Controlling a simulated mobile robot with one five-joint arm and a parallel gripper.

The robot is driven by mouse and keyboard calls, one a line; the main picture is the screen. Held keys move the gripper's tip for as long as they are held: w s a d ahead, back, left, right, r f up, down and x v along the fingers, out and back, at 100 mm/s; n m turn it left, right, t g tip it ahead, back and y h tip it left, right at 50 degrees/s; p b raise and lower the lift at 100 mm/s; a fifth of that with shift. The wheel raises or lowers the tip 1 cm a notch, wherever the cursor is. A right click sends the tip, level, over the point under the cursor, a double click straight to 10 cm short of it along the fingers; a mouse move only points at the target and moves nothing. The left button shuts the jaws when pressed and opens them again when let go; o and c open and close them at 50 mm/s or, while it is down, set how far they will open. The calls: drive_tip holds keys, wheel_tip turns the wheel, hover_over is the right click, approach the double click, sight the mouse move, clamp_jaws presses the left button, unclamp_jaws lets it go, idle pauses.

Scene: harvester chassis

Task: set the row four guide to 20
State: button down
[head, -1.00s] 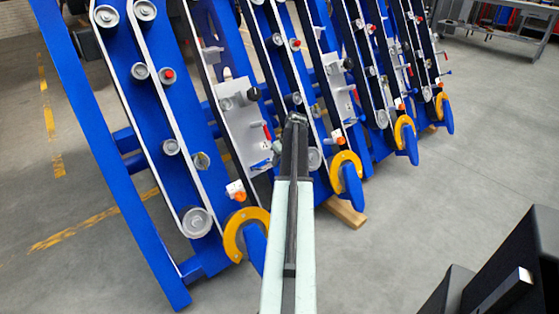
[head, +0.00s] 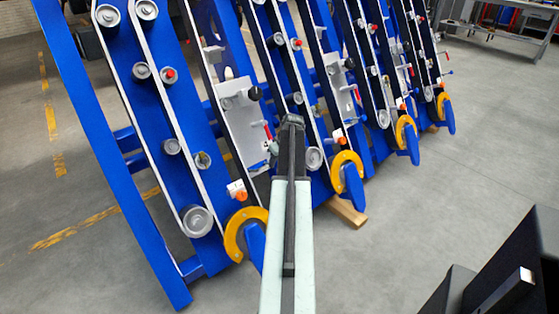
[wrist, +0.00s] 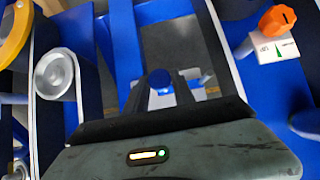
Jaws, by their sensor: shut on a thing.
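My gripper (head: 271,149) reaches in at the lower end of a light grey panel (head: 240,122) between the nearest rows. In the wrist view its dark fingers (wrist: 161,92) are closed about a round blue knob (wrist: 160,77). The knob's stem and mount are mostly hidden by my gripper. An orange knob (head: 241,196) on a white scale plate (head: 234,187) stands at the lower left of my gripper. In the wrist view the orange knob (wrist: 278,20) and plate (wrist: 271,48) are at top right, with a green mark. The plate's digits are too small to read surely.
A red lever (head: 267,130) and black knob (head: 254,94) sit on the grey panel above my gripper. Grey rollers (head: 196,221), belts and blue frames crowd both sides. Yellow rings (head: 345,158) are at the row ends.

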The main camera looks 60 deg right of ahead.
drive_tip(key=c, duration=1.1)
unclamp_jaws()
drive_tip(key=p+v, duration=0.7)
drive_tip(key=shift+s+r, duration=0.15)
drive_tip(key=shift+r, duration=0.25)
